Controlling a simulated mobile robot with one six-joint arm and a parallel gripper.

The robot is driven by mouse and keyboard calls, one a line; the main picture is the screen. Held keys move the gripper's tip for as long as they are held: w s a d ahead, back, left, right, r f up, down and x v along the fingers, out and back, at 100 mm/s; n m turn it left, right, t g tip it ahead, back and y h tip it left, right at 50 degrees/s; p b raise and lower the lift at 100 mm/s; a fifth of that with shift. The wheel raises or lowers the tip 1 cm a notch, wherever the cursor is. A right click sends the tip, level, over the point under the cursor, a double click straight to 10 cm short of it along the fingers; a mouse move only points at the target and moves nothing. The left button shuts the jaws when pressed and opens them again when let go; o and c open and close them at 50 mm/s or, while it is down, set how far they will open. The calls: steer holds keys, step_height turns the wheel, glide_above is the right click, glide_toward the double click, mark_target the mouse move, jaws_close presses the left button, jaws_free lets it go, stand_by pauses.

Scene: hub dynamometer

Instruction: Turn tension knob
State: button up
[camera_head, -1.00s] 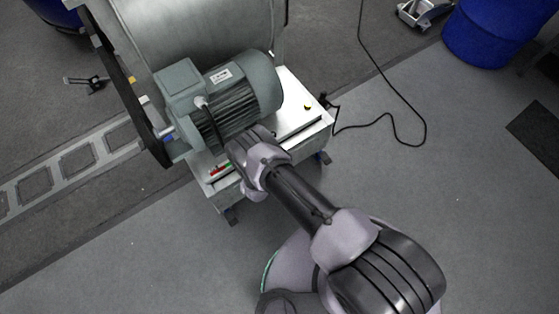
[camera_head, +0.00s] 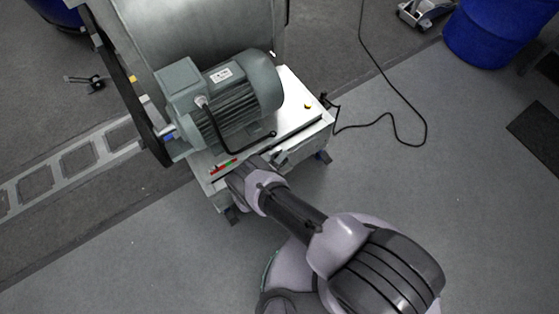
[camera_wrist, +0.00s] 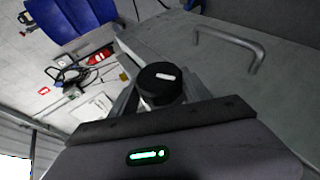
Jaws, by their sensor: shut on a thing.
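The tension knob (camera_wrist: 160,84) is a round black knob with a short white mark on its top, in the middle of the wrist view. My gripper (camera_wrist: 158,98) has its fingers on either side of the knob and is shut on it. In the head view my gripper (camera_head: 280,157) is at the front edge of the machine's cart (camera_head: 296,108), below the grey motor (camera_head: 238,100). The knob cannot be made out in the head view.
A bar handle (camera_wrist: 232,42) stands out from the grey panel beside the knob. A black cable (camera_head: 240,144) loops from the motor above my wrist. A blue barrel (camera_head: 490,35) stands at the upper right. The floor right of the cart is mostly clear.

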steer(key=o, duration=1.4)
steer(key=p+v, duration=0.4)
steer(key=v, duration=1.3)
steer(key=shift+s+a+p, duration=0.1)
steer(key=shift+s+p, duration=0.05)
steer(key=shift+p, duration=0.25)
